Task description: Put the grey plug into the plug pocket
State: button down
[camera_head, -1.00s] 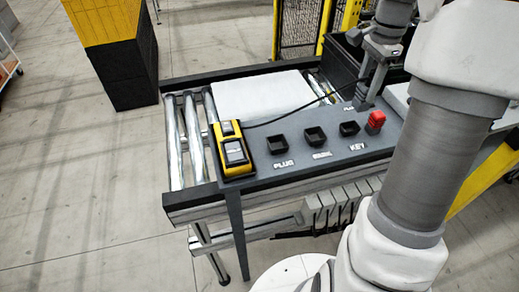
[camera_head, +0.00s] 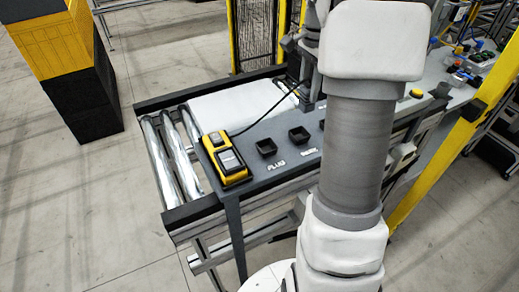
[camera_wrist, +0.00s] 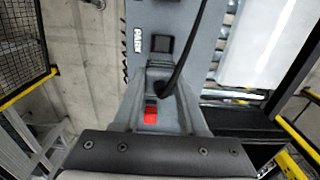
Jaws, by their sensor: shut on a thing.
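The plug pocket (camera_head: 266,147) is a black, square, open-topped socket at the left of the grey panel (camera_head: 243,203), above the label PLUG. It looks empty in the head view. My gripper (camera_wrist: 161,92) is shut around the end of a black cable in the wrist view, where the grey plug (camera_wrist: 160,76) sits between the fingers, mostly hidden by them. In the head view my gripper is above the panel's back edge, right of and behind the plug pocket, partly covered by my arm.
A yellow-and-black handheld device (camera_head: 226,160) stands left of the plug pocket, with the black cable (camera_head: 262,118) running from it. A second pocket (camera_head: 298,136) is right of the plug pocket. A white box (camera_head: 235,103) lies behind. A red thing (camera_wrist: 150,115) shows below the fingertips.

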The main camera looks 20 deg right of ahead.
jog(key=shift+a+f+p, duration=0.15)
jog(key=shift+a+f, duration=2.6)
jog(key=shift+a, duration=0.15)
jog(key=shift+a+f+p, duration=0.15)
jog(key=shift+a+f, duration=2.55)
jog(key=shift+a, duration=0.15)
jog(key=shift+f, duration=0.1)
jog(key=shift+f, duration=0.15)
jog(key=shift+c, duration=2.2)
grip_release()
jog(key=shift+r, duration=0.2)
